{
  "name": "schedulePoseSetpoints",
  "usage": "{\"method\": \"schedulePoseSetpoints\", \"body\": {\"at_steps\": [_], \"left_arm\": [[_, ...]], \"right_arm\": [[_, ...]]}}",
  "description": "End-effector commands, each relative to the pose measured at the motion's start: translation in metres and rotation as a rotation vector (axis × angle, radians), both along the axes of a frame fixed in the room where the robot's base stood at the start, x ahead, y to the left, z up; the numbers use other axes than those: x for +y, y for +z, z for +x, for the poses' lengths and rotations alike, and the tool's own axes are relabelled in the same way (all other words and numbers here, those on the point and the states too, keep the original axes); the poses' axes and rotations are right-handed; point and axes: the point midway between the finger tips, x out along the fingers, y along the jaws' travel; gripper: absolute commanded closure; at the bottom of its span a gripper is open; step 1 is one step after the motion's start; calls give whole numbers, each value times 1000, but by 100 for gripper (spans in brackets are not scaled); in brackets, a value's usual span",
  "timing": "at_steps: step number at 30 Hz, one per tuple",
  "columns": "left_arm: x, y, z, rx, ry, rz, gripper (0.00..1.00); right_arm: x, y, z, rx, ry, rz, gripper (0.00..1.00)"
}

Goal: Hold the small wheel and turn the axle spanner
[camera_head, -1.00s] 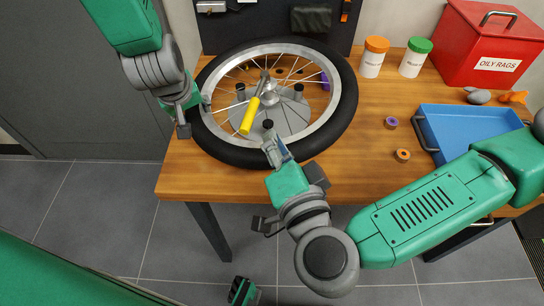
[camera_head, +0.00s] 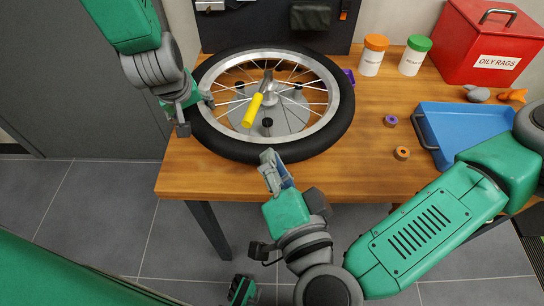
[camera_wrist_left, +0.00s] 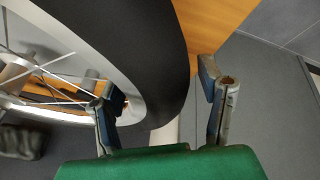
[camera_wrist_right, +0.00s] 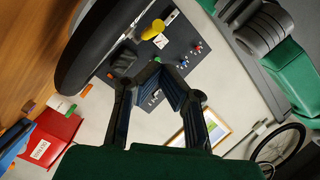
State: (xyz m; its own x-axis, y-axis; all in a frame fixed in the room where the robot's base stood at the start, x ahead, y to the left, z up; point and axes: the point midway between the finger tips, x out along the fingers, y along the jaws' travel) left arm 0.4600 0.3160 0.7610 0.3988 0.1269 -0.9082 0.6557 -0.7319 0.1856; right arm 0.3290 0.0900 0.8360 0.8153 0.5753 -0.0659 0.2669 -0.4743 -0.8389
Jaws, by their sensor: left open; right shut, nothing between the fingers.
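The small wheel (camera_head: 341,115), with a black tyre and silver rim, lies roughly flat above a grey disc with dark pegs at the table's left. The axle spanner (camera_head: 252,111) with a yellow handle lies across the hub, its handle toward me. My left gripper (camera_head: 194,114) is open at the wheel's left edge. In the left wrist view the tyre (camera_wrist_left: 165,60) passes between its spread fingers. My right gripper (camera_head: 269,157) is shut and empty at the tyre's near edge, apart from the spanner. The yellow handle also shows in the right wrist view (camera_wrist_right: 153,30).
A blue tray (camera_head: 470,112), a red rag box (camera_head: 488,45) and two bottles (camera_head: 373,55) stand on the right and back of the table. Two small rings (camera_head: 401,153) lie near the tray. A purple thing (camera_head: 348,76) shows at the tyre's right edge.

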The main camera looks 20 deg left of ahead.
Motion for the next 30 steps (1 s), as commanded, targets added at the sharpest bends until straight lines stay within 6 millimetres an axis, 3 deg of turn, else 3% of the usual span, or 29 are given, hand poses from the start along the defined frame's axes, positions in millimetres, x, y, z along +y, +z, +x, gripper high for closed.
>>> {"method": "schedulePoseSetpoints", "body": {"at_steps": [5,19,30], "left_arm": [[-1,12,-4,-2,-1,1,38],[-12,91,-38,-4,0,2,38],[-15,107,-47,2,0,-1,38]], "right_arm": [[0,0,0,0,0,0,100],[0,0,0,0,0,0,100],[1,0,1,1,0,-1,100]]}}
